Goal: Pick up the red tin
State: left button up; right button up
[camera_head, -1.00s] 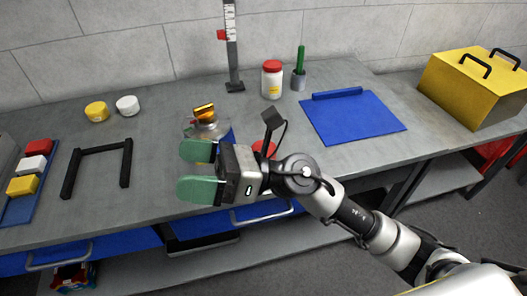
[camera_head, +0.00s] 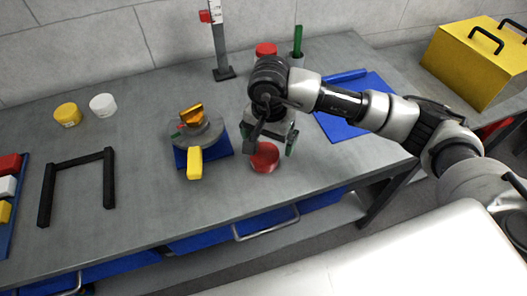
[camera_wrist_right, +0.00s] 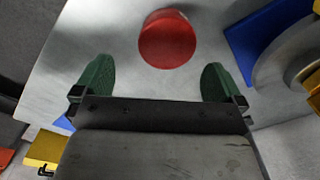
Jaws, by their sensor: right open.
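The red tin (camera_head: 265,157) is a low round red tin on the grey workbench, near its front edge. It also shows in the right wrist view (camera_wrist_right: 167,39), just beyond the fingertips and centred between them. My right gripper (camera_head: 270,143) points down above the tin, its green fingers spread to either side. In the right wrist view the two green fingers (camera_wrist_right: 152,80) are wide apart with nothing between them. The wrist partly hides the far side of the tin in the head view. My left gripper is not in view.
A round grey device with a yellow handle (camera_head: 195,162) stands on a blue base left of the tin. A red-lidded jar (camera_head: 266,50), a green-handled tool (camera_head: 298,40) and a blue mat (camera_head: 338,124) lie behind and right. A black frame (camera_head: 77,183) stands left.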

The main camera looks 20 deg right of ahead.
aim_at(265, 153)
jog(key=shift+f, duration=0.6)
jog(key=shift+w+f, duration=0.1)
jog(key=shift+f, duration=0.2)
jog(key=shift+a+f, duration=0.1)
jog(key=shift+f, duration=0.25)
jog(key=f, duration=0.1)
jog(key=f+p, duration=0.1)
jog(key=f, duration=0.1)
jog(key=shift+w+a+f, duration=0.1)
jog(key=shift+a+f, duration=0.15)
jog(key=shift+a, duration=0.05)
jog(key=shift+f, duration=0.6)
jog(key=shift+c, duration=0.8)
jog(key=c, duration=0.5)
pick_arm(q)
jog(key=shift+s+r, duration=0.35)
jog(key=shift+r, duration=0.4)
pick_arm(e)
jog(key=shift+w, duration=0.1)
jog(key=c, duration=0.4)
